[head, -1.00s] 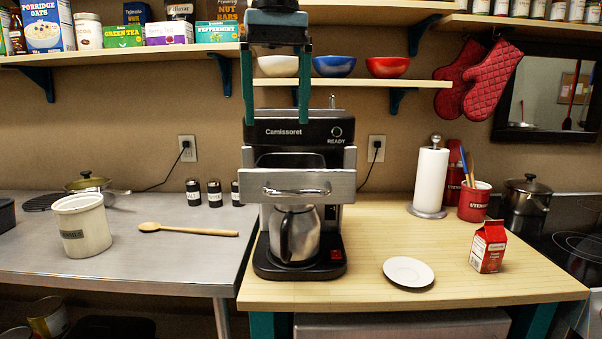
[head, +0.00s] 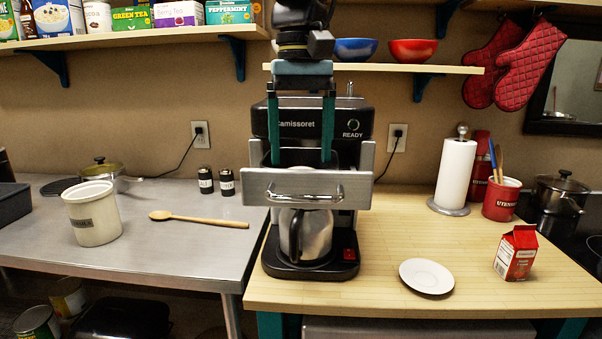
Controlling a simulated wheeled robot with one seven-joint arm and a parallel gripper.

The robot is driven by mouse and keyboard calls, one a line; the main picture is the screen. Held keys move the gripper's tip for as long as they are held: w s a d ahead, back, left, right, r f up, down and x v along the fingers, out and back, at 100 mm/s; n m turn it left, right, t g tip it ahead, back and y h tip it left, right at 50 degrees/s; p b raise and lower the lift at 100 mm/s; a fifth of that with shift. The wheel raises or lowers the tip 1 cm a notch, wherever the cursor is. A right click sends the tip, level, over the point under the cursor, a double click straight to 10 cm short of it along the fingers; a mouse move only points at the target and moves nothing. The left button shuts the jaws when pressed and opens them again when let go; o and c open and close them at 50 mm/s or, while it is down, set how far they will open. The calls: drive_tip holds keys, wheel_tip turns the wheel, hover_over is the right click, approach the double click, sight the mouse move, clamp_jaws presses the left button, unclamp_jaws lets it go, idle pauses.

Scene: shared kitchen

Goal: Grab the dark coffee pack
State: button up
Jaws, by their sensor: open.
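My gripper (head: 301,162) is open, pointing down, with its two teal fingers spread in front of the upper part of the black coffee machine (head: 352,115). The fingertips reach just above the grey front panel with a handle (head: 305,190), which stands out from the machine. A dark shape shows between and behind the fingers, above that panel. I cannot tell whether it is the dark coffee pack or part of the machine. No other dark coffee pack can be made out. A metal pot (head: 308,232) stands below the panel on the machine's base.
A shelf with bowls (head: 413,50) is just behind my arm. A white saucer (head: 426,276), a red carton (head: 516,253) and a paper towel roll (head: 454,172) stand to the right. A wooden spoon (head: 200,219) and a jar (head: 93,213) are to the left.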

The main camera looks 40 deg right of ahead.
drive_tip(key=shift+f, duration=1.6)
drive_tip(key=c, duration=1)
drive_tip(key=shift+r, duration=0.1)
